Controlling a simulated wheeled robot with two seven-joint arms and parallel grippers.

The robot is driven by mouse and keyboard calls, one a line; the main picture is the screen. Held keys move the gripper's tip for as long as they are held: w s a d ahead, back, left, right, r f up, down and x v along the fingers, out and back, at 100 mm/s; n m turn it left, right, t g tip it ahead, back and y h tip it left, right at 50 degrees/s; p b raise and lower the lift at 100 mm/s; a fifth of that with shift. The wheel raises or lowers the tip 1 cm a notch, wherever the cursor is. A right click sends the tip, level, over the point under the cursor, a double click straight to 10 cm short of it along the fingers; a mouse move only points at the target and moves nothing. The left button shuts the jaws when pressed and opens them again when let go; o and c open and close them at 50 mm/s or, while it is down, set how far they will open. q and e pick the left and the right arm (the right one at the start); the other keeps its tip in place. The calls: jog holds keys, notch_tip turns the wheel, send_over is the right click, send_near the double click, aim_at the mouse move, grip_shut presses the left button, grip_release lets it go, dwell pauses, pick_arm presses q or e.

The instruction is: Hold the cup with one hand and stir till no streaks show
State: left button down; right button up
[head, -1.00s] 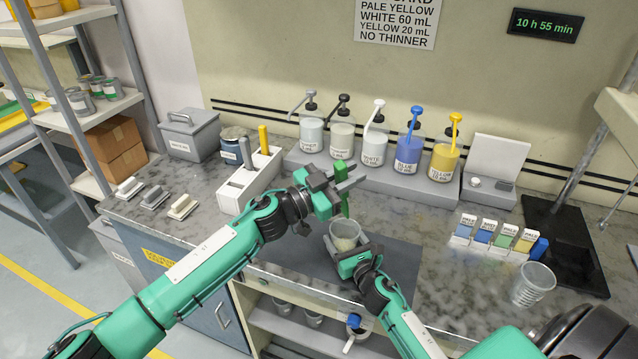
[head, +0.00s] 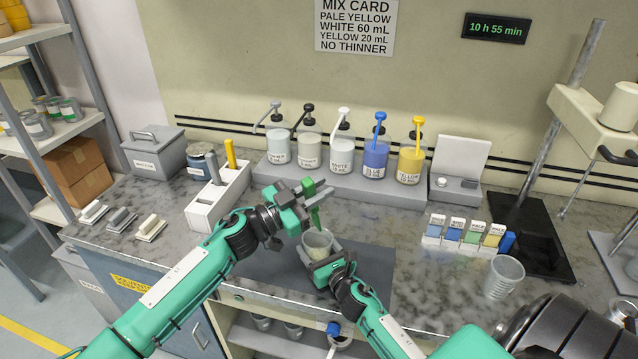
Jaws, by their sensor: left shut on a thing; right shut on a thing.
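A clear cup (head: 318,243) with pale contents stands on the dark mat at the front middle of the counter. My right gripper (head: 326,264) is shut on it from the front, low on its side. My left gripper (head: 312,194) is above the cup and shut on a green stirring stick (head: 316,219). The stick points down and its lower end is at the cup's mouth, seemingly inside. The contents are too small in view to tell whether streaks show.
The dark mat (head: 372,285) has free room right of the cup. Pump bottles, including a yellow one (head: 411,165), stand on a grey stand behind. A white holder (head: 217,200) is at left. An empty clear cup (head: 503,277) and colour sample cards (head: 462,233) are at right.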

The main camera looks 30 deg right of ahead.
aim_at(319, 229)
pick_arm(q)
jog(key=shift+w+d+f, duration=0.15)
jog(key=shift+f, duration=1.95)
jog(key=shift+w+d+f, duration=0.1)
jog(key=shift+f, duration=1.95)
jog(key=shift+w+d+f, duration=0.15)
jog(key=shift+f, duration=2.1)
jog(key=shift+s+a, duration=0.1)
jog(key=shift+s, duration=0.05)
